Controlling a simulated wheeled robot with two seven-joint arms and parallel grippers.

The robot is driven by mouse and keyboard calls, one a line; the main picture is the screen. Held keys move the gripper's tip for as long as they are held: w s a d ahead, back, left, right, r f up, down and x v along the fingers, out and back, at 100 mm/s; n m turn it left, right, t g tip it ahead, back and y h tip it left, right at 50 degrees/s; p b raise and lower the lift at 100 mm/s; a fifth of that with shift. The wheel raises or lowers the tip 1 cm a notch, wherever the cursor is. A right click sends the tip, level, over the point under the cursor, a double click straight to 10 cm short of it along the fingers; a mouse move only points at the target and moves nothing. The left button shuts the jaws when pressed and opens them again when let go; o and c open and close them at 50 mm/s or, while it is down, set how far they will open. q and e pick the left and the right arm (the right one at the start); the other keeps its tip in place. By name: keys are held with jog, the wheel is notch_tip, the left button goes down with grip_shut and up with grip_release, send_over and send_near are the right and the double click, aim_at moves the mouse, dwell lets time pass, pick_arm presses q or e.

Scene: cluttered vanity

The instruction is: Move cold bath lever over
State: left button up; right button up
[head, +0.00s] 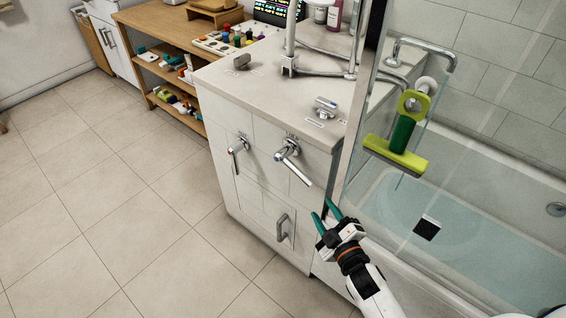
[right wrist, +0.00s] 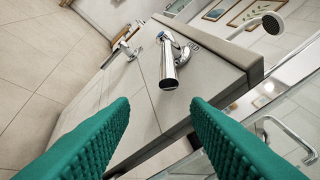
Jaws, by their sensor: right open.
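Two chrome levers stick out from the white cabinet front. The right one (head: 290,160) is longer in view and slants down to the right. The left one (head: 237,150) hangs lower and has a reddish spot. My left gripper is not shown.
A drawer handle (head: 283,226) sits below the levers. The countertop (head: 285,85) holds a small chrome fitting (head: 325,106) and a grey block (head: 242,62). A glass screen with a green-yellow squeegee (head: 403,140) and a filled bathtub (head: 440,215) stand right. The floor left is clear.

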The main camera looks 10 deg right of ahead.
aim_at(305, 182)
jog(key=shift+n+t+y, duration=0.3)
jog(key=shift+n+y, duration=0.1)
jog(key=w+a, duration=0.1)
jog(key=w, duration=0.3)
jog(key=w+a+r, duration=0.1)
jog(key=w, duration=0.3)
jog(key=w+a, duration=0.1)
jog(key=w, duration=0.3)
jog(key=shift+w+a+r, duration=0.1)
jog(key=shift+r, duration=0.3)
grip_shut()
